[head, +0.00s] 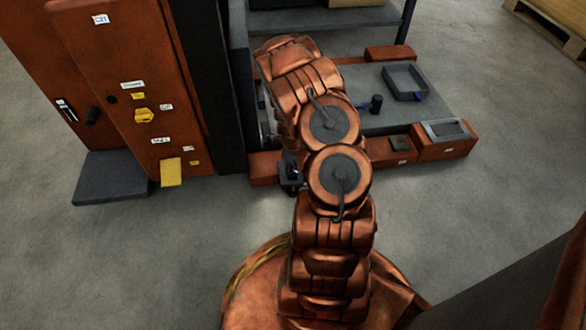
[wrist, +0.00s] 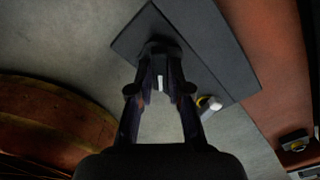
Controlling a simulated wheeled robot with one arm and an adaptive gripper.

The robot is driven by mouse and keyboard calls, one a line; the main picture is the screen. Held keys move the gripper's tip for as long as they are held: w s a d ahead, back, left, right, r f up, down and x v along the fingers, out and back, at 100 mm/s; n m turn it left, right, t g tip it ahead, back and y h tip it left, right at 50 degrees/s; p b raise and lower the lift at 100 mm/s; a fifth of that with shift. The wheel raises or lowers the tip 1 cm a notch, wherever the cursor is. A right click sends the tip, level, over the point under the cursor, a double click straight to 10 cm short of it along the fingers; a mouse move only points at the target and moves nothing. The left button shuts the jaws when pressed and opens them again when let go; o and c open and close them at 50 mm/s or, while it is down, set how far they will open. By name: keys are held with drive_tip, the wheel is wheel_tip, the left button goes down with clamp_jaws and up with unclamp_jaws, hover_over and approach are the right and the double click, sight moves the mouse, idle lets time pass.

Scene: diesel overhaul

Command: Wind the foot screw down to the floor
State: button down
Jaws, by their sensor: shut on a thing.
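My gripper (head: 290,178) is low beside the near left corner of the orange floor frame (head: 265,168), partly hidden behind my arm in the head view. In the wrist view my gripper (wrist: 159,82) has its fingers drawn together on a small dark piece with a pale strip. The fingers cover most of this piece. I cannot make out the foot screw apart from it, nor any gap between its foot and the floor.
A grey tray (head: 404,82) and an orange box (head: 443,139) are at right. The concrete floor at lower left is clear.

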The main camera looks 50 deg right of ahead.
drive_tip(key=m, duration=0.3)
drive_tip(key=shift+s+f, duration=0.15)
drive_tip(key=shift+s, duration=0.05)
drive_tip(key=shift+m, duration=0.3)
drive_tip(key=m+b, duration=0.1)
drive_tip(key=m, duration=0.3)
drive_tip(key=shift+f, duration=0.1)
drive_tip(key=c, duration=1)
unclamp_jaws()
drive_tip(key=shift+w, duration=0.1)
